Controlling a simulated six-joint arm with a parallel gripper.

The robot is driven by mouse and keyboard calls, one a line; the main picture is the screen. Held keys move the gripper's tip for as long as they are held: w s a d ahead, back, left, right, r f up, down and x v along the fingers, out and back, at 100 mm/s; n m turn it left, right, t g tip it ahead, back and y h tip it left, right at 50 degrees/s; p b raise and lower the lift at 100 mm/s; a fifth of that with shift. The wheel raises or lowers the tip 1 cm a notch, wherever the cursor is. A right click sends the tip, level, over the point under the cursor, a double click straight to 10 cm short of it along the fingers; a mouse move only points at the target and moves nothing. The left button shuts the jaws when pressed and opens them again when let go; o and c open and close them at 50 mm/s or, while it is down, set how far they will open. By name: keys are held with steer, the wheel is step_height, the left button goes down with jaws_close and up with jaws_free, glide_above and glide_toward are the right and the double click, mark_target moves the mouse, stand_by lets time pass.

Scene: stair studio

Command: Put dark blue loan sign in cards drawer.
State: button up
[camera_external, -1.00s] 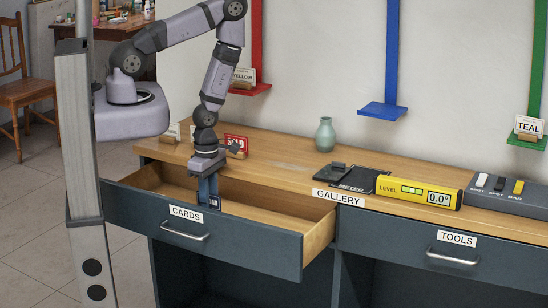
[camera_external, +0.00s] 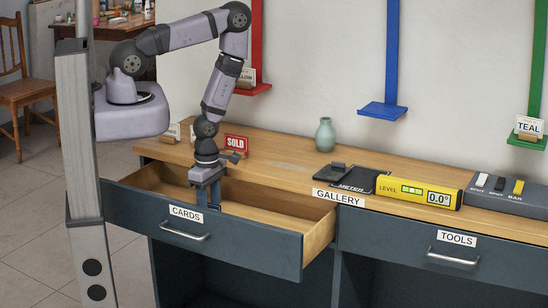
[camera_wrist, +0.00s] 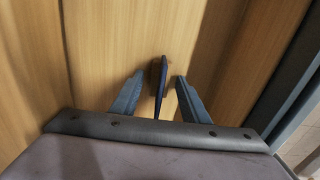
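The cards drawer (camera_external: 250,236) is pulled open, with a CARDS label on its dark front. My gripper (camera_external: 208,200) reaches down into it, behind the front panel. In the wrist view my gripper (camera_wrist: 158,90) is open, with one finger on each side of the dark blue loan sign (camera_wrist: 158,75). The sign is seen nearly edge-on, with a gap to each finger. Its face cannot be read there. In the external view the sign (camera_external: 213,206) is mostly hidden by the fingers and the drawer front.
A red SOLD sign (camera_external: 236,144) stands on the counter behind my gripper. A green vase (camera_external: 325,135), a black meter (camera_external: 352,180), a yellow level (camera_external: 418,191) and a grey switch box (camera_external: 500,192) are to the right. The tools drawer (camera_external: 400,250) is shut.

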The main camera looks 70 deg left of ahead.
step_height(320, 180, up, 11)
steer(key=shift+p, duration=1.25)
steer(key=shift+r+p, duration=0.65)
step_height(320, 180, up, 22)
steer(key=w+d+m, duration=0.1)
steer(key=d+m, duration=0.1)
steer(key=m, duration=2.5)
steer(key=shift+w, duration=0.4)
